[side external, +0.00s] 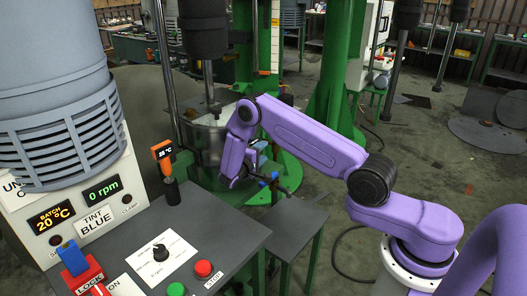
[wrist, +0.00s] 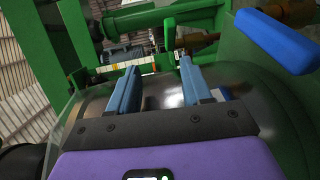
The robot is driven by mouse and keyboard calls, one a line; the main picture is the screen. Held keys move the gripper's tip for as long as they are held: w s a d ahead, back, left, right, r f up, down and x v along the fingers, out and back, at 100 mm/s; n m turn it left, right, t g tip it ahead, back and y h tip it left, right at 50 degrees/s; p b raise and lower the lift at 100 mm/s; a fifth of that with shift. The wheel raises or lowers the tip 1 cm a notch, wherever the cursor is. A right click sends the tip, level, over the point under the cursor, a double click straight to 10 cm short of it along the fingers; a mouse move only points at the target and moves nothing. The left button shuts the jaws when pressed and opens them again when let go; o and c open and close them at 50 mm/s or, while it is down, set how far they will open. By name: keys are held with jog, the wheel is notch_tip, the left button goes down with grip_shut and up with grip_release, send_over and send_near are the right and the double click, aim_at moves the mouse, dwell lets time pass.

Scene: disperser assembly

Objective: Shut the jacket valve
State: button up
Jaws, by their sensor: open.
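My gripper (wrist: 159,66) is open in the wrist view, its two blue fingers apart with nothing between them. They point at the shiny curved wall of the vessel (wrist: 108,98). A thick blue lever handle (wrist: 275,38), which looks like the jacket valve's, is at the upper right, outside the fingers and apart from them. Its pivot is not clear. In the side view the purple arm bends down beside the metal vessel (side external: 208,150). Small blue parts show near its hand, but I cannot tell finger from valve there.
A grey control panel (side external: 155,240) with an orange-headed probe (side external: 163,152) stands at the left. A green column (side external: 330,80) rises behind the arm. In the wrist view a green rod (wrist: 188,72) stands close by the right finger. Open floor lies at the right.

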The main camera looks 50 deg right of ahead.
jog(key=shift+v, duration=1.35)
jog(key=shift+f, duration=0.2)
